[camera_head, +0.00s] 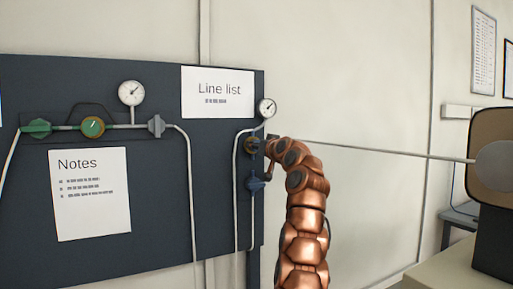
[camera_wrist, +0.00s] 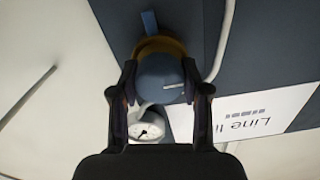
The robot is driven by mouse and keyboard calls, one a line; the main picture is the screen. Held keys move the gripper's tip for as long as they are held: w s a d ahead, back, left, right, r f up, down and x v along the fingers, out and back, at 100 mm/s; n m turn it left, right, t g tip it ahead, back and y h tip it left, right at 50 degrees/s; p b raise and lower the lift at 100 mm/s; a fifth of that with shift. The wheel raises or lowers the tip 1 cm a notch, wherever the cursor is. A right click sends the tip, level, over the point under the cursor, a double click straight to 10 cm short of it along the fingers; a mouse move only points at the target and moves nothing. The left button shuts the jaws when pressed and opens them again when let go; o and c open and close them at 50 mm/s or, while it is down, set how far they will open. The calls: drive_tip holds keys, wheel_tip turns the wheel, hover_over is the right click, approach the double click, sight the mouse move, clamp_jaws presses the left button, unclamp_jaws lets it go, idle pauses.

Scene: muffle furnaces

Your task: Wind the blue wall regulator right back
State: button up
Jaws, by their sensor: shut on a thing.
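The blue wall regulator (camera_wrist: 160,76) has a round blue knob with a pale mark line and a brass-coloured collar behind it. In the wrist view the two fingers of my gripper (camera_wrist: 160,92) stand on either side of the knob and are shut on it. In the head view my gripper (camera_head: 266,146) meets the regulator at the right edge of the dark panel, and my arm hides most of the knob. A small round gauge (camera_head: 267,107) sits just above it; the gauge also shows in the wrist view (camera_wrist: 147,130).
A blue valve (camera_head: 255,183) is on the pipe below. A green regulator (camera_head: 93,126) with its gauge (camera_head: 132,93) is on the panel's left. A "Line list" sheet (camera_head: 217,93) hangs beside the gauge. A thin rod or line (camera_head: 390,152) crosses the right side.

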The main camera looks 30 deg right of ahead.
idle(0.3)
drive_tip(key=o, duration=1.1)
drive_tip(key=shift+o, duration=0.2)
drive_tip(key=shift+s, duration=0.1)
drive_tip(key=s+a, duration=0.1)
drive_tip(key=s, duration=1)
drive_tip(key=shift+s, duration=0.35)
